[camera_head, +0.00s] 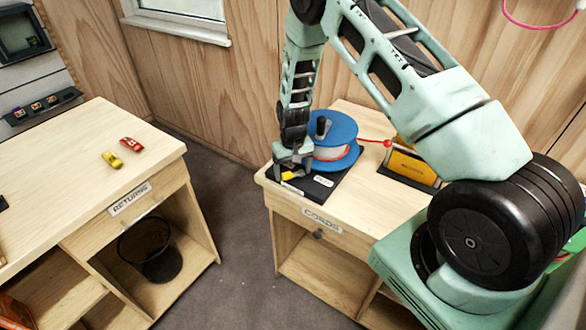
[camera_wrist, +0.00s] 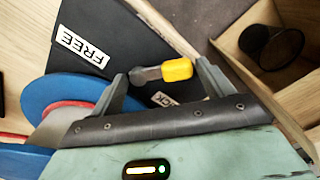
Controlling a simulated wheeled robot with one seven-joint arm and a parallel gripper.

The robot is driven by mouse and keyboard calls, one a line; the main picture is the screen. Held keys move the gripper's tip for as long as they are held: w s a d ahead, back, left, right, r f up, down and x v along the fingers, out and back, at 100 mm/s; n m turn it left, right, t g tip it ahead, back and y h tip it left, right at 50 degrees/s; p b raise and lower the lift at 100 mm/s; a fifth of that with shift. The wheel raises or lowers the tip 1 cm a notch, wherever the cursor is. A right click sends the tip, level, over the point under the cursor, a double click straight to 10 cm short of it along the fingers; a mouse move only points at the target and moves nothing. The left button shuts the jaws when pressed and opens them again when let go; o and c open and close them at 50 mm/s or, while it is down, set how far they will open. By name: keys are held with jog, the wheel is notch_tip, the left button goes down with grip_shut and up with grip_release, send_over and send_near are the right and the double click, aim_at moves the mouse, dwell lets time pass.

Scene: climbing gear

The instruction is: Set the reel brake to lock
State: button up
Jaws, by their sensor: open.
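The cord reel has a blue flanged drum (camera_head: 335,136) with a black crank knob and stands on a black base plate (camera_head: 317,190). The brake lever (camera_wrist: 178,70), a short grey arm with a yellow tip, also shows in the head view (camera_head: 292,175). My gripper (camera_wrist: 162,70) is open, with one finger on each side of the lever and visible gaps. The white FREE label (camera_wrist: 83,46) lies left of the lever in the wrist view. A second label (camera_wrist: 163,99), ending in "CK", is partly hidden by my gripper; the yellow tip lies nearer to it.
The reel stands at the left end of the CORDS desk (camera_head: 350,225). A red cord (camera_head: 372,141) runs from it past a yellow box (camera_head: 408,167). A RETURNS desk (camera_head: 60,185) with two toy cars stands left, across a floor gap. A waste bin (camera_head: 150,250) sits in its lower opening.

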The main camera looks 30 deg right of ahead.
jog(key=c, duration=0.7)
jog(key=shift+w+f+m+b, duration=0.15)
jog(key=shift+m+b, duration=0.15)
jog(key=shift+b, duration=0.35)
jog(key=shift+w+d+m+b, duration=0.1)
jog(key=shift+m+b, duration=0.3)
jog(key=shift+m, duration=0.3)
jog(key=shift+r, duration=0.2)
jog(key=o, duration=0.7)
jog(key=shift+r, duration=0.1)
